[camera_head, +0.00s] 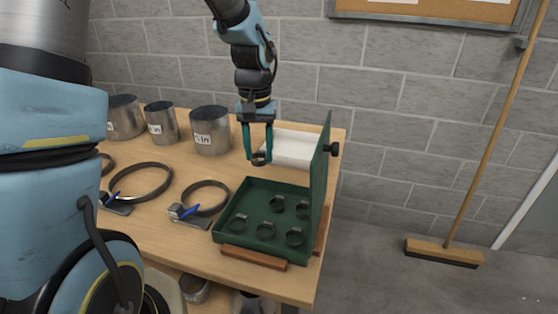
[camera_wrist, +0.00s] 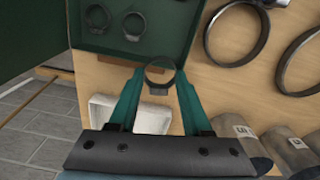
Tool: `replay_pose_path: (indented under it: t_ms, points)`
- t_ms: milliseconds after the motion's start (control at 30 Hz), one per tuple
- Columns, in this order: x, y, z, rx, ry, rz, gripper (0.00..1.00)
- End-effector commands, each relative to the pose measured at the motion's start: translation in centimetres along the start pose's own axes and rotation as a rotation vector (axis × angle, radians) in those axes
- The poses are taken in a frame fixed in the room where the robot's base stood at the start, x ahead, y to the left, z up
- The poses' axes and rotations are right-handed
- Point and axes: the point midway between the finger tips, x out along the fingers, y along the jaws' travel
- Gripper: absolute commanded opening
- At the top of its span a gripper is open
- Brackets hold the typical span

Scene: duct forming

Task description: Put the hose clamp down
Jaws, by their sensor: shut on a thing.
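My gripper (camera_head: 259,152) has teal fingers pointing down and is shut on a small dark hose clamp (camera_head: 261,160). The clamp is a ring held at the fingertips, above the table between the white bin and the green case. In the wrist view the held hose clamp (camera_wrist: 160,77) shows between the fingertips of my gripper (camera_wrist: 160,85). The open green case (camera_head: 222,222) lies at the table's right front with several similar small clamps inside. Its lid (camera_head: 321,175) stands upright along the right side. The green case also shows in the wrist view (camera_wrist: 175,52).
A white bin (camera_head: 292,150) stands behind the green case. Two large rings with blue levers (camera_head: 205,198) (camera_head: 142,181) lie to the left. Several metal duct pieces (camera_head: 210,130) stand at the back left. A wooden table (camera_head: 165,240) bears them. A broom (camera_head: 445,252) leans on the wall.

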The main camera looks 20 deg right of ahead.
Motion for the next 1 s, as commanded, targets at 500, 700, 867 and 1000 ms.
replay_pose_path:
  t_ms: [500, 700, 867, 1000]
  points:
    - [0.1, 10.4, -15.0, -0.586, 0.004, -0.008, 0.00]
    - [0.5, 12.3, -16.3, -0.647, 0.014, -0.012, 0.00]
    - [3.2, 12.3, -16.4, -0.652, 0.012, -0.014, 0.00]
    - [5.4, 12.3, -16.4, -0.651, 0.013, -0.013, 0.00]
